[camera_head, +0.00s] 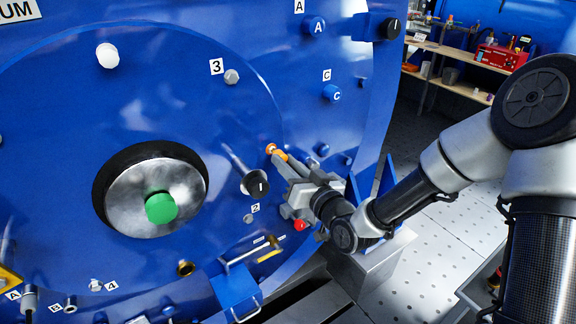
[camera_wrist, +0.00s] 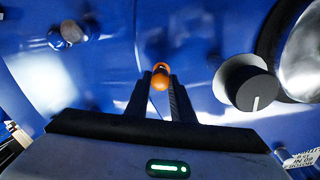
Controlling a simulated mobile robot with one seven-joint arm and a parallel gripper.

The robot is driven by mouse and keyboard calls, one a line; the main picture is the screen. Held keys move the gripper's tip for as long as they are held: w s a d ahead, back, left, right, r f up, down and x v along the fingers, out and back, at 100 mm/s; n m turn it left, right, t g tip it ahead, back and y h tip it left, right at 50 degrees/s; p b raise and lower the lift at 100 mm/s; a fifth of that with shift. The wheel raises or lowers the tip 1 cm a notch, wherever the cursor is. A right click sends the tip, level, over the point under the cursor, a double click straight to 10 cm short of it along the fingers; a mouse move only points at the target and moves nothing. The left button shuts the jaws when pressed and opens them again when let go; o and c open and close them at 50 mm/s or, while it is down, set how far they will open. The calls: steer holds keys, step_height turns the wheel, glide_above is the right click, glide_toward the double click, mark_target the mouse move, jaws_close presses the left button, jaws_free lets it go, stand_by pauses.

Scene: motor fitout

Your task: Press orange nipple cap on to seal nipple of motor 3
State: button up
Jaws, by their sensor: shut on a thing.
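The orange nipple cap (camera_head: 281,155) is between the fingertips of my gripper (camera_head: 283,159), close to the blue motor face (camera_head: 215,120). In the wrist view the cap (camera_wrist: 160,83) is a round orange piece between the two dark fingers of my gripper (camera_wrist: 161,80). An orange ring-like part (camera_wrist: 160,67) shows just beyond it, against the blue face. My gripper is shut on the cap. The nipple itself is hidden behind the cap and fingers, so I cannot tell whether the cap is seated on it.
A bolt (camera_head: 231,76) is beside the label 3 (camera_head: 216,66). A red knob (camera_head: 299,225) is below my gripper. A green-centred hub (camera_head: 161,207) is farther left.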

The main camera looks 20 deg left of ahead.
steer(key=shift+b+x, duration=0.4)
steer(key=shift+x, duration=0.65)
steer(key=o, duration=1.1)
steer(key=shift+p+v, duration=5.15)
steer(key=shift+v, duration=3.55)
